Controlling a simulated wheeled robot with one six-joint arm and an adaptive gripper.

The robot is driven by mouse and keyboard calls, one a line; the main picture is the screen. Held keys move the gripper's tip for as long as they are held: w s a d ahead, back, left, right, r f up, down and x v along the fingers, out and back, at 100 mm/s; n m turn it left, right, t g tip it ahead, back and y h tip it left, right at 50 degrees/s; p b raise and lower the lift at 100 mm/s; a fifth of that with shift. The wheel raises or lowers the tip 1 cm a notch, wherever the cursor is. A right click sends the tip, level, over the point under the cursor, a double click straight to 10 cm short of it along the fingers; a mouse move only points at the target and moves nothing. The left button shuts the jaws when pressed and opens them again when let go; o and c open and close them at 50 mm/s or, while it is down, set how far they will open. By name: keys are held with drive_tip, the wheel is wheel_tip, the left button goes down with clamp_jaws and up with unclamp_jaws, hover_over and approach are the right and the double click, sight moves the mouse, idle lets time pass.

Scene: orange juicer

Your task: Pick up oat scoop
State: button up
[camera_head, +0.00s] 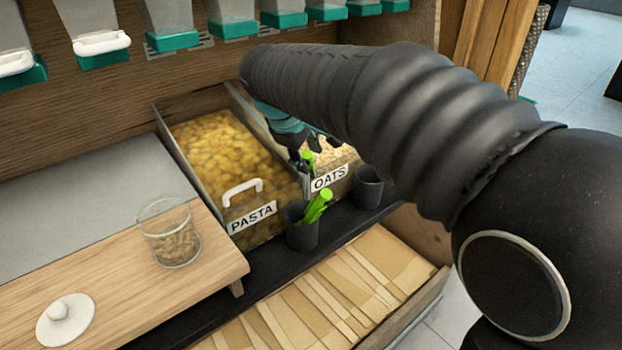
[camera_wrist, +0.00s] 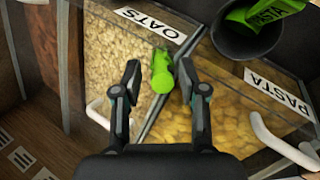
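The oat scoop's green handle (camera_wrist: 161,72) stands up beside the divider between the oats bin (camera_wrist: 115,60) and the pasta bin, near the OATS label. It also shows in the head view (camera_head: 307,157), partly covered by my gripper. My gripper (camera_wrist: 158,84) is open, with one finger on each side of the handle and a visible gap to each. In the head view my gripper (camera_head: 312,150) is over the oats bin (camera_head: 335,155), mostly hidden behind my arm. The scoop's lower part is hidden.
The pasta bin (camera_head: 160,125) adjoins the oats bin. A dark cup (camera_head: 302,235) in front holds a green pasta scoop (camera_head: 318,203). Another dark cup (camera_head: 368,188) stands to its right. A glass jar (camera_head: 170,235) and a white lid (camera_head: 66,318) are on the wooden board. Dispensers hang above.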

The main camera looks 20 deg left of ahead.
clamp_jaws()
